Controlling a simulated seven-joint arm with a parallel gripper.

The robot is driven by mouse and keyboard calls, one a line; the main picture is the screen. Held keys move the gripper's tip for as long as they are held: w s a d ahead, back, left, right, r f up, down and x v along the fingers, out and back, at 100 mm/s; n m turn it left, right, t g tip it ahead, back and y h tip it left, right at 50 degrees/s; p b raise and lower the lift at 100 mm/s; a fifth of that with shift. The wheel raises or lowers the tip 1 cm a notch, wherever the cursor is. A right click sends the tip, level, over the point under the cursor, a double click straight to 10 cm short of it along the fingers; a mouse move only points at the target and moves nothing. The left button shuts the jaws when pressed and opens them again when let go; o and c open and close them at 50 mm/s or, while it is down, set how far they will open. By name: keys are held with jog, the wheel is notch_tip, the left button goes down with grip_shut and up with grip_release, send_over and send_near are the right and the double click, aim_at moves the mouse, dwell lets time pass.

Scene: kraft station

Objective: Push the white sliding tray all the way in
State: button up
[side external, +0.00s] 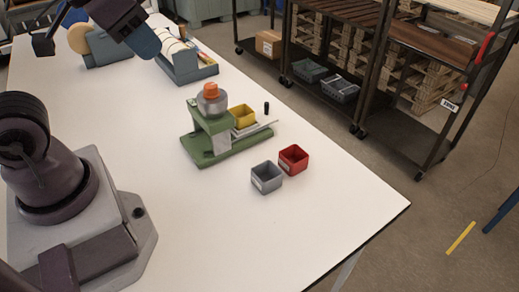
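The green fixture (222,152) stands on the white table. A pale sliding tray (260,131) sticks out of its right side, and a small black upright knob (266,108) shows at the tray's outer end. A yellow bin (243,117) sits at the tray's inner part, beside a grey round piece with an orange top (211,92) on the fixture. My gripper (43,44) is at the upper left, far from the tray and above the table. It is small and dark, and its finger opening cannot be made out.
A grey bin (266,178) and a red bin (293,159) stand in front of the fixture. The table's front middle (220,225) is clear. Shelving racks (400,85) stand beyond the table's right edge.

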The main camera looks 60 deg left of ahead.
jog(key=o, duration=0.4)
jog(key=shift+s+f, duration=0.25)
jog(key=shift+c, duration=0.2)
jog(key=shift+o, duration=1.3)
jog(key=shift+w+a+f+g, duration=0.2)
jog(key=shift+w+f+g, duration=0.2)
jog(key=shift+f, duration=0.1)
jog(key=shift+w+a+f+g, duration=0.2)
jog(key=shift+w+f+g, duration=0.2)
jog(key=shift+f, duration=0.1)
jog(key=m+g, duration=0.4)
jog(key=m, duration=0.5)
send_over(267, 103)
notch_tip(267, 103, down, 16)
jog(key=f, duration=0.1)
notch_tip(267, 103, down, 12)
jog(key=shift+a+r, duration=0.1)
